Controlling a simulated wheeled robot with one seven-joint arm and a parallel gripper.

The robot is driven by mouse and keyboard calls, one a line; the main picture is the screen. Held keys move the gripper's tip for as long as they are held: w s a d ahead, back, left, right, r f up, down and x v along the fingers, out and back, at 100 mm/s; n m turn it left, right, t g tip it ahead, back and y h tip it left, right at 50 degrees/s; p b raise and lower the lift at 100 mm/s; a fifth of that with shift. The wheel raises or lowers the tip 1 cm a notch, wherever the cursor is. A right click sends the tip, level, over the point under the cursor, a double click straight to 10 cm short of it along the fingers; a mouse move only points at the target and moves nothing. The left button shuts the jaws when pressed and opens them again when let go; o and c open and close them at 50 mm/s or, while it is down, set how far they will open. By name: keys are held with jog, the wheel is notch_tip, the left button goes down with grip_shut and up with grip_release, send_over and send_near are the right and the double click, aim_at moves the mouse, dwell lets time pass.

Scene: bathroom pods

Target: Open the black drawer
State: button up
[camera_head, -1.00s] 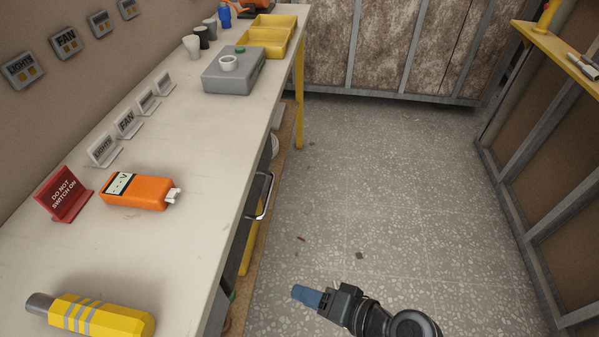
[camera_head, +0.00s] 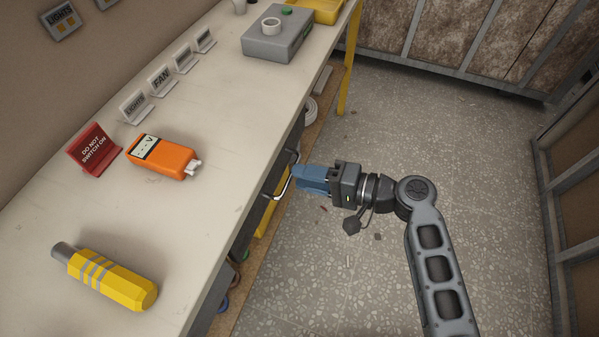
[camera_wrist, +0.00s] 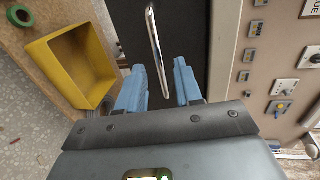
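The black drawer (camera_wrist: 185,35) is under the workbench, and its dark front shows at the top middle of the wrist view. Its silver bar handle (camera_wrist: 156,50) also shows in the head view (camera_head: 284,184) at the bench's edge. My gripper (camera_wrist: 158,88) has blue fingers, set apart with one on each side of the handle's near end in the wrist view. I cannot tell whether either finger touches the handle. In the head view my gripper (camera_head: 297,177) points left at the handle. The drawer appears closed.
The white workbench (camera_head: 215,105) carries an orange meter (camera_head: 160,157), a yellow tool (camera_head: 108,277), a red sign (camera_head: 95,149) and a grey box (camera_head: 277,38). A yellow bin (camera_wrist: 68,62) is on the shelf below. The floor (camera_head: 400,120) to the right is clear.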

jog(key=shift+x, duration=1)
grip_shut()
dwell(0.8)
